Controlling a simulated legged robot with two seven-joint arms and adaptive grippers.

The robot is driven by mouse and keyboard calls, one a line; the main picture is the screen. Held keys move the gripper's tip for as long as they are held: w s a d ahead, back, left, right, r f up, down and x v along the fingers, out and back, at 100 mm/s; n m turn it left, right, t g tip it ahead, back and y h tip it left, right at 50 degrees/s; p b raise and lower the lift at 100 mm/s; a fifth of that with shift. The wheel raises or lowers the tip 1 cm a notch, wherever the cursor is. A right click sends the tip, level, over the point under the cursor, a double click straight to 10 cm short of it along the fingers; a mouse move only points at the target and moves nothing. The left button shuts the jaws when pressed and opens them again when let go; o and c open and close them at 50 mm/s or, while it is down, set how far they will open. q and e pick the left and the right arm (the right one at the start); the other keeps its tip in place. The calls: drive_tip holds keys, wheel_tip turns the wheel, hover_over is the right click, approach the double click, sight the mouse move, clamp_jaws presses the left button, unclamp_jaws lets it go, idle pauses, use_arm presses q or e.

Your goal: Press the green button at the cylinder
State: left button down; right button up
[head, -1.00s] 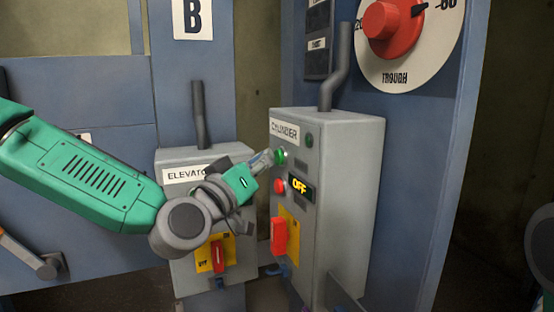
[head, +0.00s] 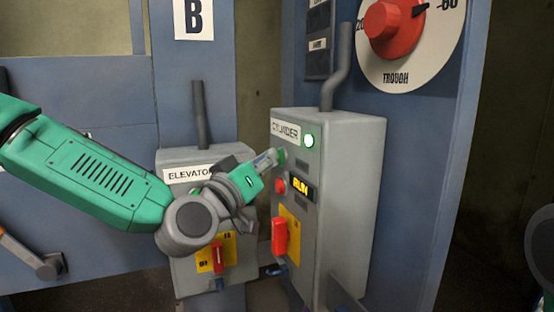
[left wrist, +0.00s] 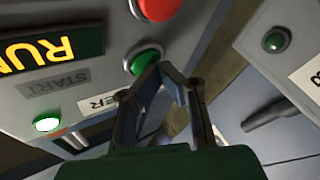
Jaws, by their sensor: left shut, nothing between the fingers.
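The grey cylinder box (head: 345,200) stands right of centre in the head view, with a "CYLINDER" label. Its green button (head: 281,156) is at the upper left of its face; it also shows in the left wrist view (left wrist: 145,60). My left gripper (head: 272,159) is shut and empty, its tips at the green button and seeming to touch it. In the left wrist view the fingertips (left wrist: 165,68) meet at the button's lower edge. A green lamp (head: 309,140) is lit, and the display (head: 301,187) reads "RUN". My right gripper is not in view.
A red button (head: 280,186) sits just below the green one, and a red switch (head: 279,236) on a yellow plate is lower. The elevator box (head: 185,156) stands close behind my left gripper. A red trough dial (head: 388,28) is above right.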

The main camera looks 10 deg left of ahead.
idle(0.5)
use_arm(q)
drive_tip(key=shift+s+a, duration=0.45)
drive_tip(key=shift+a, duration=0.2)
drive_tip(key=s+a, duration=0.2)
drive_tip(key=a, duration=0.2)
drive_tip(key=shift+s+a, duration=0.15)
drive_tip(key=shift+s, duration=0.25)
idle(0.4)
